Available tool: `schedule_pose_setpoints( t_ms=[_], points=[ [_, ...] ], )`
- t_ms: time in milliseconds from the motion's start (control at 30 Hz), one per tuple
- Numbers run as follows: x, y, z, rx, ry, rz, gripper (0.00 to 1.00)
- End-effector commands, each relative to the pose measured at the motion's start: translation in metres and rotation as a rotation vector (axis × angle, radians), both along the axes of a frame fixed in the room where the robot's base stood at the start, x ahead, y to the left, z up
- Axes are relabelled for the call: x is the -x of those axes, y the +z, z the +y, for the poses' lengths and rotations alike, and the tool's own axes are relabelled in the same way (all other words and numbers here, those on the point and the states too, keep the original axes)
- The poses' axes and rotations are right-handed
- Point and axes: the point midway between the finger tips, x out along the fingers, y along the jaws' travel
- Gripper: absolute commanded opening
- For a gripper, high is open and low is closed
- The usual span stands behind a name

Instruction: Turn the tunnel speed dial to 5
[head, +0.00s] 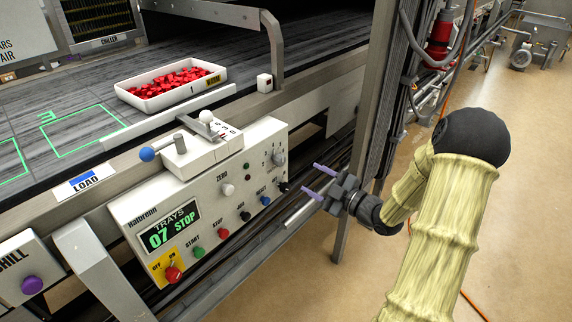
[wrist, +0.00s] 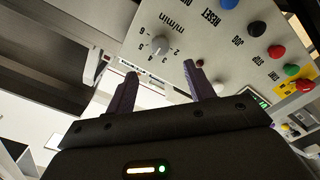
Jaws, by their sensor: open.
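The tunnel speed dial (head: 279,158) is a small grey knob at the upper right of the white control panel. In the wrist view the speed dial (wrist: 160,45) shows upside down, ringed by numbers and marked "m/min"; which number it points to is too small to tell. My gripper (head: 309,178) is open and empty, a little to the right of the panel and lower than the dial. In the wrist view my gripper (wrist: 160,70) has its two purple fingers apart, with the dial seen beyond the gap between the tips. They do not appear to touch it.
The panel's display (head: 170,229) reads "TRAYS 07 STOP". Several coloured buttons and knobs line the panel's lower edge. A lever box (head: 202,150) sits on top. A white tray of red pieces (head: 172,87) stands on the belt. A metal post (head: 372,130) rises behind my gripper.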

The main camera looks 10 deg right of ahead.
Motion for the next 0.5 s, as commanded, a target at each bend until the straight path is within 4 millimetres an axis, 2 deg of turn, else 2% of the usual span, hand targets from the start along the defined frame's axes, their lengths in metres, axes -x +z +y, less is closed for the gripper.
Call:
schedule_pose_setpoints(
  t_ms=[500],
  points=[
    [-0.073,-0.001,0.054,-0.001,0.002,0.000,0.53]
  ],
)
